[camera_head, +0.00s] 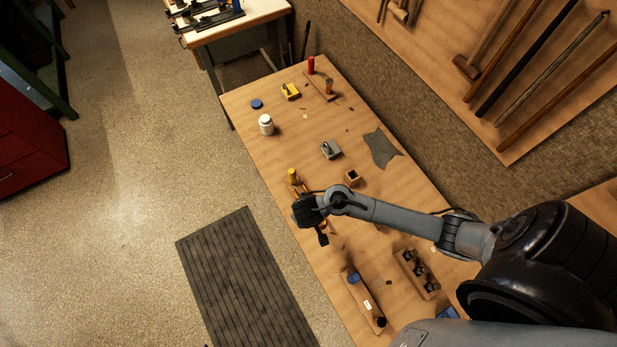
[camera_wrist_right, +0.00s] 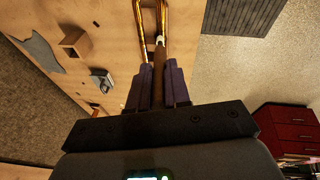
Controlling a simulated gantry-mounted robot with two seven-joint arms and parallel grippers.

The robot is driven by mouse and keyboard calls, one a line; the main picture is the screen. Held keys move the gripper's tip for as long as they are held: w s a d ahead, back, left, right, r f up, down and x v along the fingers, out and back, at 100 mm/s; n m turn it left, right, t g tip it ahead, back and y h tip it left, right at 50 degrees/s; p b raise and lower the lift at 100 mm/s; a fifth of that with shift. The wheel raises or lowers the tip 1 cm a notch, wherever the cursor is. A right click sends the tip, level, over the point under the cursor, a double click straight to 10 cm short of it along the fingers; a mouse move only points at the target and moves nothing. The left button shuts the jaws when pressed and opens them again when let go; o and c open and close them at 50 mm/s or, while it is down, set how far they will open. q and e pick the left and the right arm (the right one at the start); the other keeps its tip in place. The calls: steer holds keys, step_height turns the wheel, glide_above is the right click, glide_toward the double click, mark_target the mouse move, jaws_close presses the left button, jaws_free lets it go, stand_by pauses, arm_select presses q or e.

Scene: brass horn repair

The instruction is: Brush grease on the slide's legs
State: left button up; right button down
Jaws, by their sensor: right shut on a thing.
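My right gripper (camera_head: 321,236) is above the workbench, reaching in from the right in the head view. In the wrist view, my right gripper (camera_wrist_right: 159,88) is shut on a brown-handled brush (camera_wrist_right: 158,66). Its pale tip points away from the palm, between or over the two legs of the brass slide (camera_wrist_right: 140,35). I cannot tell whether the tip touches a leg. In the head view the slide (camera_head: 300,188) is mostly hidden behind my gripper, with a yellow piece at its far end. My left gripper is not in view.
A white jar (camera_head: 266,124), a blue disc (camera_head: 257,104) and a yellow block (camera_head: 290,91) lie farther up the bench. A grey block (camera_head: 331,149), a small wooden box (camera_head: 352,177) and a grey cloth (camera_head: 382,148) are nearer. A wooden holder (camera_head: 416,272) stands below my arm.

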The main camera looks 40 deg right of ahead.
steer(key=shift+f+b, duration=0.3)
steer(key=shift+f, duration=0.15)
stand_by(1.1)
steer(key=shift+f, duration=0.1)
stand_by(0.4)
step_height(320, 180, up, 5)
steer(key=p, duration=0.5)
step_height(320, 180, up, 2)
steer(key=p, duration=0.3)
stand_by(0.4)
